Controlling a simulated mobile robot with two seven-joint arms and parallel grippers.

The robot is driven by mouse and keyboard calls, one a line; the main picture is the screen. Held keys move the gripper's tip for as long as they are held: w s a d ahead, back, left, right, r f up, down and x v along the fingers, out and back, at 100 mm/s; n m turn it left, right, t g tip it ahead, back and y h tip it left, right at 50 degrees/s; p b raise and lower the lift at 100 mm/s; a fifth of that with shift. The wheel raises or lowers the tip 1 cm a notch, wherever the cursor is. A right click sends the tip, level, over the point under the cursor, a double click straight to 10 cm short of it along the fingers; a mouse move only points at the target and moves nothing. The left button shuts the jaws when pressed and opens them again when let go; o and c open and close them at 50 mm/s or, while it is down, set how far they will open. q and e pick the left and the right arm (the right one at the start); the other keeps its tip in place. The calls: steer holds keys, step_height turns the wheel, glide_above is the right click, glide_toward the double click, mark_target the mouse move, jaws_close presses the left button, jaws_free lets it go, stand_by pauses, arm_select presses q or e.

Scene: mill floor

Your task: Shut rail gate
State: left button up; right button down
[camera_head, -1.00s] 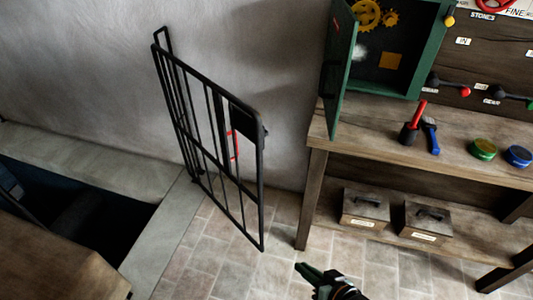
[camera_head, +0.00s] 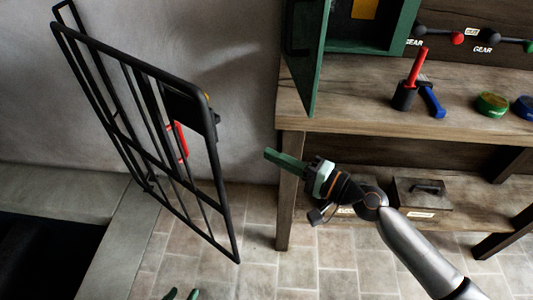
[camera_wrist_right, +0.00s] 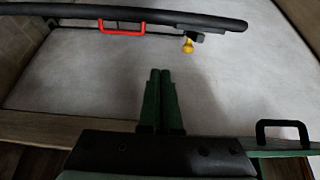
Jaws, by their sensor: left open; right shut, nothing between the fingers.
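The rail gate (camera_head: 150,150) is a black barred panel at the left in the head view, swung out from the grey wall over the tiled floor. A red handle (camera_head: 178,142) sits on its free side, beside a black latch box. In the right wrist view the gate's dark rail (camera_wrist_right: 170,14), red handle (camera_wrist_right: 121,28) and a yellow knob (camera_wrist_right: 188,46) show ahead. My right gripper (camera_head: 268,152) is shut and empty, right of the gate and apart from it; its fingers (camera_wrist_right: 160,73) point toward the wall. My left gripper (camera_head: 181,294) is open; only its fingertips show at the bottom edge.
A wooden workbench (camera_head: 365,110) stands at right, close to my right arm. The open green cabinet door (camera_head: 311,60) juts out above it. A dark floor pit (camera_head: 45,255) lies left of the gate. Tiled floor between gate and bench is clear.

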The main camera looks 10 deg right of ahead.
arm_select(q)
steer(key=r+p, duration=0.2)
steer(key=p, duration=0.1)
steer(key=shift+w+d+r, duration=0.15)
steer(key=shift+w, duration=0.05)
arm_select(e)
steer(key=w+a, duration=0.4)
steer(key=a, duration=0.5)
steer(key=shift+a, duration=0.1)
